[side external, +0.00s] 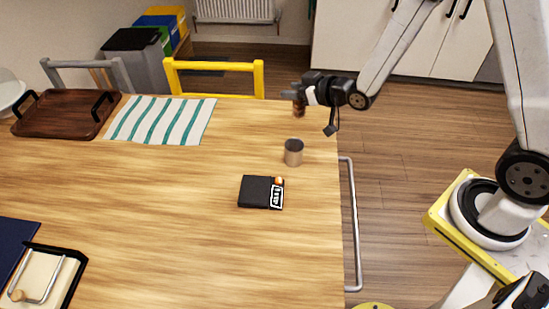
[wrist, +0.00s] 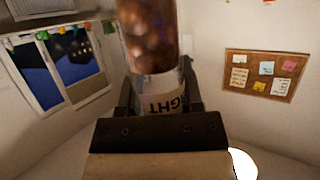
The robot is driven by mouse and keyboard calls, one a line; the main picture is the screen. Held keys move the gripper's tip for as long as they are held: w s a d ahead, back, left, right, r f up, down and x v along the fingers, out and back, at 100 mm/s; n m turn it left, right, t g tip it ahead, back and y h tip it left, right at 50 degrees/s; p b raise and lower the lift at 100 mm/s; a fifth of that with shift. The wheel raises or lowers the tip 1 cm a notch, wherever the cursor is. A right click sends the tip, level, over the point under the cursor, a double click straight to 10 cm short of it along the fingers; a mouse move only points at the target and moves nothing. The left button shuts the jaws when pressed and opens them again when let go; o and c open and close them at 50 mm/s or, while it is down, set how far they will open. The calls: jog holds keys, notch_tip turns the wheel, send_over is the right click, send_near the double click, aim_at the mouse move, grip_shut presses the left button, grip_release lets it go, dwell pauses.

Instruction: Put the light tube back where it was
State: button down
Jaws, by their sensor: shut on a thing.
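The light tube (wrist: 152,38) is a clear tube of brown beans with a white label, on which the letters "IGHT" show. My gripper (wrist: 158,92) is shut on it around the label end. In the side external view my gripper (side external: 296,94) holds the tube (side external: 299,108) near the far right corner of the table, seemingly above it. The gripper hides part of the tube. I cannot tell which spot the tube came from.
On the wooden table (side external: 190,220), a grey-brown cup (side external: 293,153) and a black flat box (side external: 258,192) with a white and orange label stand near the right edge. A striped cloth (side external: 160,121) and brown tray (side external: 66,114) lie far left. A metal rail (side external: 352,225) runs along the right edge.

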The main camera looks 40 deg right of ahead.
jog(key=shift+w+d+r+m+t+h, duration=0.1)
jog(key=shift+w+d+r+m+h, duration=0.1)
jog(key=shift+d+m+h, duration=0.3)
jog(key=shift+w+d+r+m+t+h, duration=0.1)
jog(key=shift+d+r+m+h, duration=0.1)
jog(key=shift+d+m+h, duration=0.25)
jog(key=shift+w+d+r+m+t+h, duration=0.1)
jog(key=shift+w+d+r+m+h, duration=0.1)
jog(key=shift+d+m+h, duration=0.3)
jog(key=shift+s+d, duration=0.1)
jog(key=v, duration=0.4)
jog(key=shift+s+r, duration=0.2)
jog(key=shift+r, duration=0.05)
jog(key=s+a+f+n+y, duration=0.2)
jog(key=a+f, duration=0.3)
jog(key=a, duration=0.3)
jog(key=s+a+f+n+g+y, duration=0.1)
jog(key=s+a+f, duration=0.3)
jog(key=a, duration=0.5)
jog(key=s+a+f+n+g+y, duration=0.1)
jog(key=s+a+f+n+y, duration=0.2)
jog(key=a+f, duration=0.3)
jog(key=shift+a+f, duration=0.3)
jog(key=shift+a, duration=0.85)
jog(key=shift+s+f+y, duration=0.1)
jog(key=shift+s+y, duration=0.05)
jog(key=shift+y, duration=0.1)
jog(key=shift+f, duration=3.25)
